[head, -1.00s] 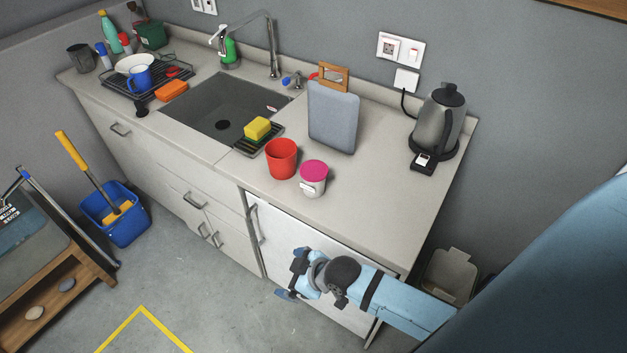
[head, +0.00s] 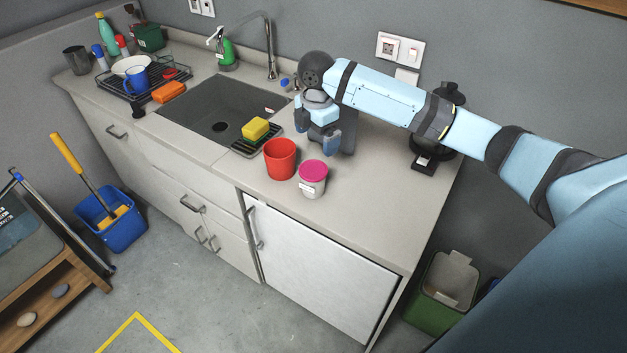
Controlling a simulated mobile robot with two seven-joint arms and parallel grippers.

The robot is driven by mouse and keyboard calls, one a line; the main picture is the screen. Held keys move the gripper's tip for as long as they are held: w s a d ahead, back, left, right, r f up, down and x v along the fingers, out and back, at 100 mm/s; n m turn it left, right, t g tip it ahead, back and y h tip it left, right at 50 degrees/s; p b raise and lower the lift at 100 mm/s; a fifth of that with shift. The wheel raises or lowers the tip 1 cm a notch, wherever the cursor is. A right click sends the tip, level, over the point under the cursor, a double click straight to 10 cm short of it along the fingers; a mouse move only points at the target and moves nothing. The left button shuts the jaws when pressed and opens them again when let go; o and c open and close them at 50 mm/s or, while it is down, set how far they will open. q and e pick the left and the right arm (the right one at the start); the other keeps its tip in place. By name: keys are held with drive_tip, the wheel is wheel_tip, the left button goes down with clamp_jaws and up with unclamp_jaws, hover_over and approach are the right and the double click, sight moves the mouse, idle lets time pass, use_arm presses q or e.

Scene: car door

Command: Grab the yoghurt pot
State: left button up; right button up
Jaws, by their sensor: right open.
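The yoghurt pot (head: 313,180), white with a pink lid and a label on its side, stands upright on the counter near its front edge. My right gripper (head: 320,143) is above the counter, pointing down, behind the pot and the red cup in the head view. It is open and empty, apart from the pot. My left gripper is not in view.
The red cup (head: 280,159) stands close to the pot's left. A yellow sponge (head: 255,128) lies by the sink (head: 215,107). My right arm hides most of the grey board and the kettle (head: 449,93). The counter (head: 385,205) right of the pot is clear.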

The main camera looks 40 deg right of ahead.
sight(313, 169)
wheel_tip(313, 169, down, 8)
drive_tip(key=shift+w+a+f+p, duration=0.15)
drive_tip(key=shift+f+p, duration=0.2)
drive_tip(key=shift+f, duration=1)
drive_tip(key=shift+w+a+f+p, duration=0.1)
drive_tip(key=shift+f+p, duration=0.25)
drive_tip(key=shift+f, duration=1)
drive_tip(key=c, duration=0.9)
drive_tip(key=shift+c, duration=0.2)
drive_tip(key=shift+r, duration=0.15)
